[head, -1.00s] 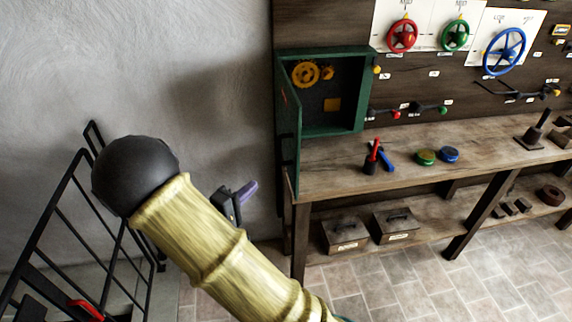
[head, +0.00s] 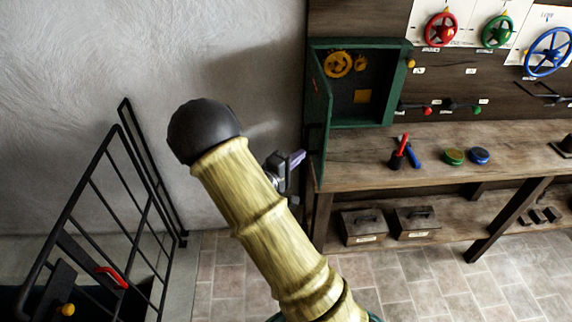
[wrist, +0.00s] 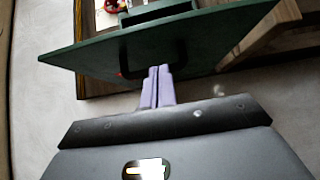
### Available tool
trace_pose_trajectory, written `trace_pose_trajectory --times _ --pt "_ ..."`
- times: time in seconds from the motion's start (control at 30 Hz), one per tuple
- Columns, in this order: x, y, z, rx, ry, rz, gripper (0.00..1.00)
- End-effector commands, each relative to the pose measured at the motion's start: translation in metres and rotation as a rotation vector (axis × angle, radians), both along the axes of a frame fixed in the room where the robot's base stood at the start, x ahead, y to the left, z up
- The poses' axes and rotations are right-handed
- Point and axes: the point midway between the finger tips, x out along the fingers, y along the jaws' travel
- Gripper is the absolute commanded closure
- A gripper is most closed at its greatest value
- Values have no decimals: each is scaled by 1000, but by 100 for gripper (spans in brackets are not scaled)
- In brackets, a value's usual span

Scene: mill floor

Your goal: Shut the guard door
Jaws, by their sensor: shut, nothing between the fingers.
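The green guard door (head: 320,118) stands open, swung out from the left side of a green wall box (head: 397,92) with yellow gears (head: 338,65) inside. In the wrist view the door (wrist: 95,55) is a broad green panel with a dark bar handle (wrist: 182,55). My gripper (head: 301,156) is shut and empty, just left of the door's lower part in the head view. Its purple fingers (wrist: 158,70) point at the door near the handle in the wrist view. I cannot tell whether they touch it. My forearm hides part of the wall and floor.
A wooden workbench (head: 350,175) stands below the box, holding a red-handled tool (head: 400,148) and green and blue discs. Metal boxes (head: 362,226) sit on its lower shelf. A black railing gate (head: 120,200) stands at the left. Open tiled floor lies in front.

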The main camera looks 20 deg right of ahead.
Motion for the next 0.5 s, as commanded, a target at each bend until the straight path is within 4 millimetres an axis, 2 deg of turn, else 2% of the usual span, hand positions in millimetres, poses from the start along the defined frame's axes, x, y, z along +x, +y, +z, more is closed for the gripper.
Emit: trace_pose_trajectory --times 0.1,0.23,0.5 --pt "-4 -21 2 -3 3 -4 100" --pt "-8 -35 1 -2 1 -3 100" --pt "-10 -41 0 -1 0 0 100"
